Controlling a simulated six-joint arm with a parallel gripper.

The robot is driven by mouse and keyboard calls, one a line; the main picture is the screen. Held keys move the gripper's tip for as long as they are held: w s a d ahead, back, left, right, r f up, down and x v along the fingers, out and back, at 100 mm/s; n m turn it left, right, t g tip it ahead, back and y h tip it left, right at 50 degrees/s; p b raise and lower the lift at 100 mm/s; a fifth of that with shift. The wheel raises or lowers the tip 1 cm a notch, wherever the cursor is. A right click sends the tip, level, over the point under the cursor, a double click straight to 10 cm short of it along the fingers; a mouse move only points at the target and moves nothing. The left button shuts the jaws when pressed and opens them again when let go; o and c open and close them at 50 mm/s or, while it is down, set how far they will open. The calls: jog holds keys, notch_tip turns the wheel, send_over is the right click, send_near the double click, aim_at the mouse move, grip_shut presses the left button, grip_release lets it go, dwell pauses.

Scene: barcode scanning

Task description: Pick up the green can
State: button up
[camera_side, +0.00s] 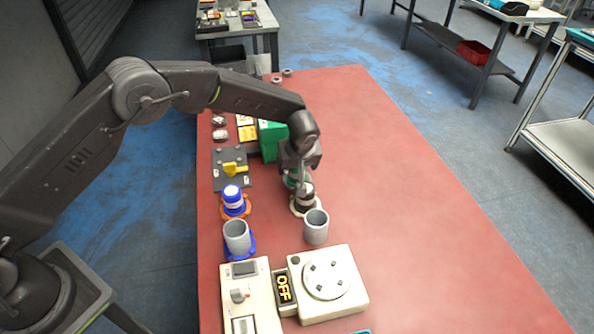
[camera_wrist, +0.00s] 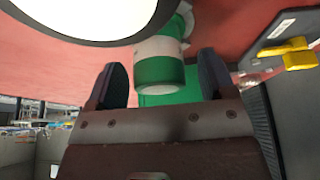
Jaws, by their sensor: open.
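The green can (camera_side: 291,181) with a white band is mostly hidden behind my gripper (camera_side: 298,176) in the side view. In the wrist view the green can (camera_wrist: 160,62) shows between the two fingers of my gripper (camera_wrist: 163,78), which are open with a gap on each side. I cannot tell how far the fingertips reach along the can. A dark and white can (camera_side: 304,195) stands close in front of it on a pale base. A large white round end (camera_wrist: 85,12) fills the top left of the wrist view.
A blue and white can (camera_side: 233,196) stands on an orange base. A green box (camera_side: 270,139) and a yellow-levered fixture (camera_side: 233,169) are behind. The right side of the red table (camera_side: 420,220) is clear.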

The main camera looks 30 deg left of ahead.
jog(key=shift+w+a+f, duration=0.15)
jog(key=shift+a+f, duration=0.05)
jog(key=shift+f, duration=0.4)
jog(key=shift+c, duration=0.3)
jog(key=c, duration=1)
jog(key=shift+r, duration=0.1)
